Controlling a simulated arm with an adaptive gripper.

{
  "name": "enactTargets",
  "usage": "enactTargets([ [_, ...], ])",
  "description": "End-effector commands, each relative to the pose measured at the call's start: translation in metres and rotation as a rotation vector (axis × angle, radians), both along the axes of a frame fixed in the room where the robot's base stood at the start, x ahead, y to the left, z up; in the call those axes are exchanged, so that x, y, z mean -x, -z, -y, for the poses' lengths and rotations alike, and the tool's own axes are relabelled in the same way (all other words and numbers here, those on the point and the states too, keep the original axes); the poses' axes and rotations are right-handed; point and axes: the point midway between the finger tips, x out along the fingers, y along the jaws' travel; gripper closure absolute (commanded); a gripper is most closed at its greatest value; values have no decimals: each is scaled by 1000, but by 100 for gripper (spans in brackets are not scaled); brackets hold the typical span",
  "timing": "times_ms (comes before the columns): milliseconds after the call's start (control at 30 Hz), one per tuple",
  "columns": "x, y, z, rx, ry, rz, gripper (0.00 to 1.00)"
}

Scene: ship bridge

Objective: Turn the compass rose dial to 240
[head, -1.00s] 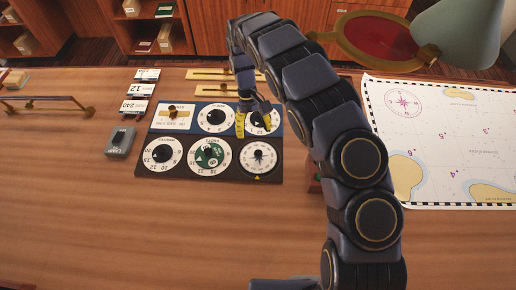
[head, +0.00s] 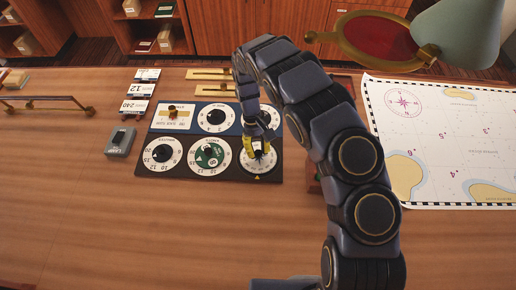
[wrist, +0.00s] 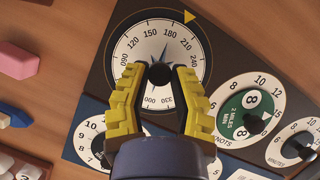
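The compass rose dial (head: 243,166) is the white dial at the lower right of the dark panel, partly hidden by my gripper in the head view. The wrist view shows its numbered face (wrist: 135,48) and dark centre knob (wrist: 160,75). The yellow triangle marker (wrist: 190,16) on the panel points at the rim between 180 and 210. My gripper (wrist: 160,72) has yellow fingers, which also show in the head view (head: 257,150). They are open, one on each side of the knob, with a small gap seen to each. Contact and height are hard to judge.
Other dials stand close by: a green-centred dial (head: 222,160), a left dial (head: 175,153) and an upper dial (head: 215,128). A chart (head: 450,130) lies right; front table is clear.

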Motion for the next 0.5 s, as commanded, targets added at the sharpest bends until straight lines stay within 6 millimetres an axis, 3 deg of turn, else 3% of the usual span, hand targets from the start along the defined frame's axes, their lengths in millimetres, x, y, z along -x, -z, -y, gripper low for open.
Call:
enactTargets([
  [500, 2, 2, 0, 2, -78, -4, 100],
])
